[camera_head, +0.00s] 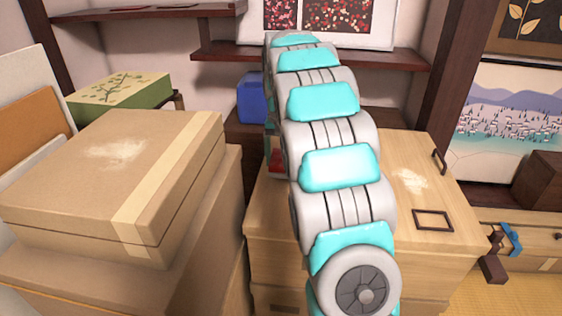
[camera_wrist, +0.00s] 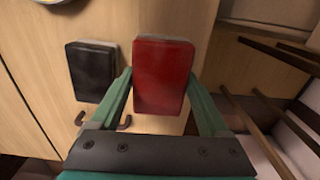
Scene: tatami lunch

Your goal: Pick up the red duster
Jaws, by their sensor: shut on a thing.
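The red duster (camera_wrist: 163,72) is a red block with a pale edge along its top in the wrist view. It sits between the two green fingers of my gripper (camera_wrist: 159,82), which are shut on it from both sides. In the head view a small red patch (camera_head: 274,161) shows at the left edge of my arm; I cannot tell if it is the duster. My arm hides my gripper there.
A black duster (camera_wrist: 91,72) is close to the left finger, against a light wooden panel (camera_wrist: 40,60). Dark wooden bars (camera_wrist: 285,115) lie to the right. In the head view, cardboard boxes (camera_head: 70,190) stand left of the wooden cabinet (camera_head: 440,215).

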